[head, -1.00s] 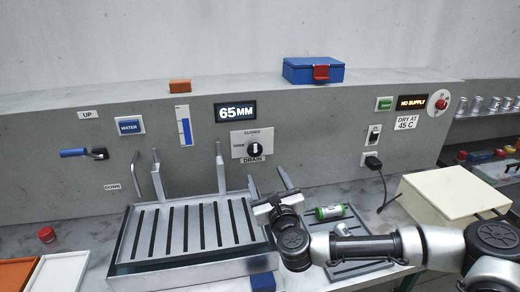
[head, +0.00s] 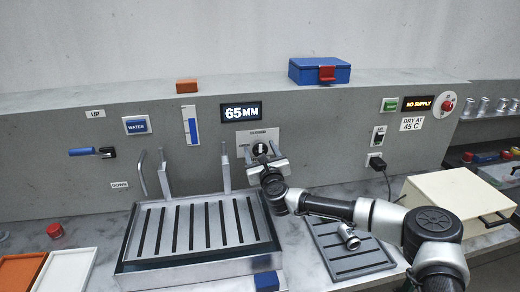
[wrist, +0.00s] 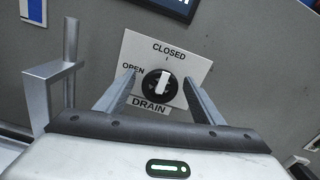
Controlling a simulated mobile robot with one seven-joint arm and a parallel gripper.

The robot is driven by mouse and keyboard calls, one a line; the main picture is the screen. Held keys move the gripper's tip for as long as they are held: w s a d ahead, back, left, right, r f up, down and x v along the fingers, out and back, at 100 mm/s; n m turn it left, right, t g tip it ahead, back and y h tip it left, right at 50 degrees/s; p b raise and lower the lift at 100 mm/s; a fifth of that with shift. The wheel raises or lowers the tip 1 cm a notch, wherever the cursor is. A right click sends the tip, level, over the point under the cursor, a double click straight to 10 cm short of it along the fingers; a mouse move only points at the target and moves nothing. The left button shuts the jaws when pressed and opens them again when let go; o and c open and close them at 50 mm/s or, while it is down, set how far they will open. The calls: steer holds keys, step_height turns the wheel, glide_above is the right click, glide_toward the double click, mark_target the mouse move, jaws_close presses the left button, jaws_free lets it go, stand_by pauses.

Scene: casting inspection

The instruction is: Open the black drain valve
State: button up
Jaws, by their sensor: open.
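The black drain valve (wrist: 160,88) is a round knob with a white pointer bar, on a white plate (wrist: 186,48) marked CLOSED at the top, OPEN at the left and DRAIN below. Its pointer stands nearly upright, toward CLOSED. In the head view the knob (head: 260,147) shows on the grey panel under the 65 MM display (head: 241,111). My gripper (head: 262,158) is in front of the plate. In the wrist view its two open fingers (wrist: 160,80) reach up on either side of the knob, with gaps between them and the knob. Nothing is held.
A slotted metal tray (head: 128,250) with upright metal posts stands left of my arm. A smaller grey rack (head: 345,262) and a cream box (head: 450,200) are to the right. In the wrist view a metal post (wrist: 70,45) rises close to my left finger.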

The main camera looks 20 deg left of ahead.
steer(key=shift+w+a, duration=0.15)
steer(key=shift+w, duration=0.1)
steer(key=c, duration=1.1)
steer(key=shift+o, duration=0.3)
